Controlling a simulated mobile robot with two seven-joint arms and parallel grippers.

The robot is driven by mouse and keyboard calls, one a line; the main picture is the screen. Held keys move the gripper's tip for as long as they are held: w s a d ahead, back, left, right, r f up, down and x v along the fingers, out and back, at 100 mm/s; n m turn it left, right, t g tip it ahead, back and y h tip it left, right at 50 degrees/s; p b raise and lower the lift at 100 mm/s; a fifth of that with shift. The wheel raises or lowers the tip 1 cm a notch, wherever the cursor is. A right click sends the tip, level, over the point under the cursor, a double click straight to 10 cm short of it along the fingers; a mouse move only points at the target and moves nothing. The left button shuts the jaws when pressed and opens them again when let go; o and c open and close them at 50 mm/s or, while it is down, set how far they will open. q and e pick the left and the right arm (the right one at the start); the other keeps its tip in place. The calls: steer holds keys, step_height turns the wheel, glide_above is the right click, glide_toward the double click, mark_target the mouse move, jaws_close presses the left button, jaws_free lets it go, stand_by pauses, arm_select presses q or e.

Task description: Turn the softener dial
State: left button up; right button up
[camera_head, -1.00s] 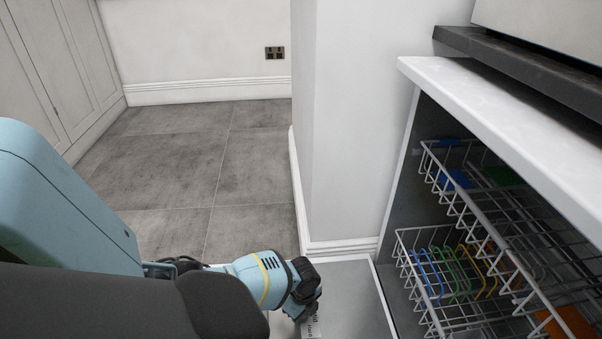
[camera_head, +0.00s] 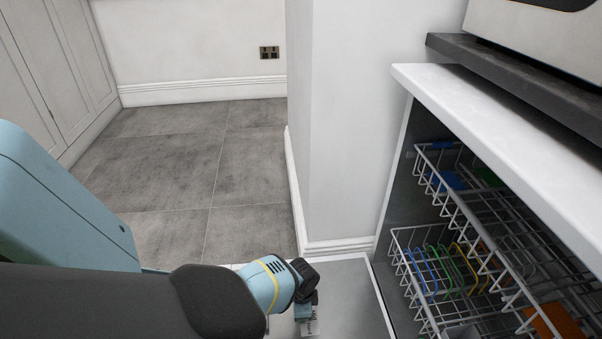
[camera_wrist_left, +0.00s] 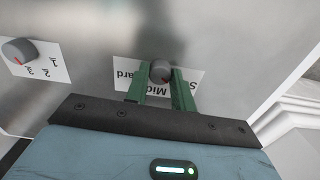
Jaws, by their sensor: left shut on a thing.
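The softener dial (camera_wrist_left: 160,72) is a small grey knob with a red mark, on a white label (camera_wrist_left: 128,76) with upside-down lettering that reads "Mid" and partly hidden words beside it. My left gripper (camera_wrist_left: 161,78) has its two green fingers shut on this knob, one on each side. In the head view my left gripper (camera_head: 304,312) is low over the inside of the open dishwasher door (camera_head: 352,285), with part of a white label (camera_head: 312,328) below it. The knob is hidden there. My right gripper is not in view.
A second grey dial (camera_wrist_left: 18,51) with a label marked 1, 2, 3 is on the same metal panel. The dishwasher racks (camera_head: 440,265) hold colored dishes at the right. A white wall (camera_head: 345,150) stands behind the door. Floor (camera_head: 180,165) is clear at the left.

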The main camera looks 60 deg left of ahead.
arm_select(q)
steer(key=shift+n, duration=0.3)
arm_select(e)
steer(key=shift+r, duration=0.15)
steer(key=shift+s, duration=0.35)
arm_select(q)
steer(key=o, duration=1)
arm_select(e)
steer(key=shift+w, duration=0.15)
arm_select(q)
steer(key=shift+r, duration=0.1)
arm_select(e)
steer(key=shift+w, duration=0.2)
